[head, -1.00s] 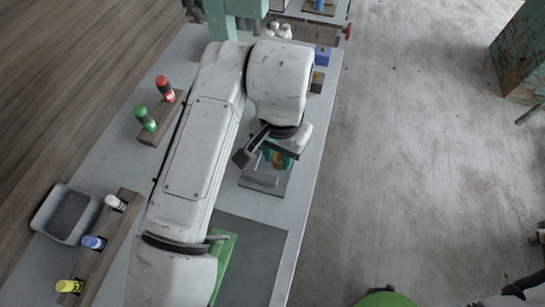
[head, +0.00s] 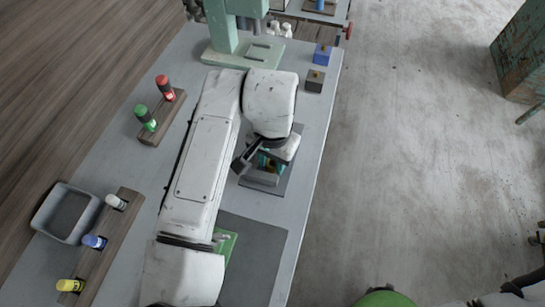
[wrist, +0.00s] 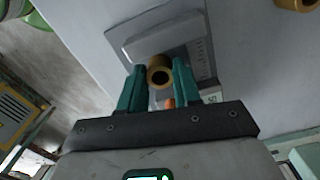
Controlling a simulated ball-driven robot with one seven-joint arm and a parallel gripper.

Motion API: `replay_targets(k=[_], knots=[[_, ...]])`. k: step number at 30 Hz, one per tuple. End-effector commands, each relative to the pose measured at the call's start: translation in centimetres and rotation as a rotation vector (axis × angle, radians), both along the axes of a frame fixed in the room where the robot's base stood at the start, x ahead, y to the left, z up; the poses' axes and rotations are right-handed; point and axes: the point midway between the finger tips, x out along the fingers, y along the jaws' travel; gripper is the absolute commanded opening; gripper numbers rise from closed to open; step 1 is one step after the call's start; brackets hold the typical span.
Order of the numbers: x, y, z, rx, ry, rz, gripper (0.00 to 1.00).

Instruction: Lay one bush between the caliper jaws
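My gripper (wrist: 160,82) has teal fingers, one on either side of a brass bush (wrist: 160,72) whose open bore faces the wrist camera. The fingers appear closed on the bush. In the wrist view it overlaps the lower edge of the grey caliper (wrist: 143,46), beside its raised bar; I cannot tell whether it touches the plate. In the head view the caliper (head: 258,179) lies on the bench, and my wrist and gripper (head: 268,162) are over it, largely hiding the bush. A second brass bush (wrist: 295,3) shows at the upper right of the wrist view.
A mint-green press (head: 235,50) stands at the back of the bench. A blue block (head: 322,54) and a dark block (head: 315,80) lie near the right edge. Wooden racks with coloured bottles and a grey tray (head: 45,222) are on the left. A grey mat (head: 262,240) lies in front.

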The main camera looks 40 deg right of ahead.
Motion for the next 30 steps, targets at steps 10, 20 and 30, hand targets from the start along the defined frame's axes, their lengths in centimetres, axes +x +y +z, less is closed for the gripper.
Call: replay_targets(k=[10, 20, 30], knots=[[0.0, 0.0, 0.1, 0.000, 0.000, 0.000, 0.56], [0.1, 0.0, 1.8, 0.000, -0.001, -0.001, 0.56], [0.1, 0.0, 8.6, 0.000, -0.002, -0.001, 0.56]])
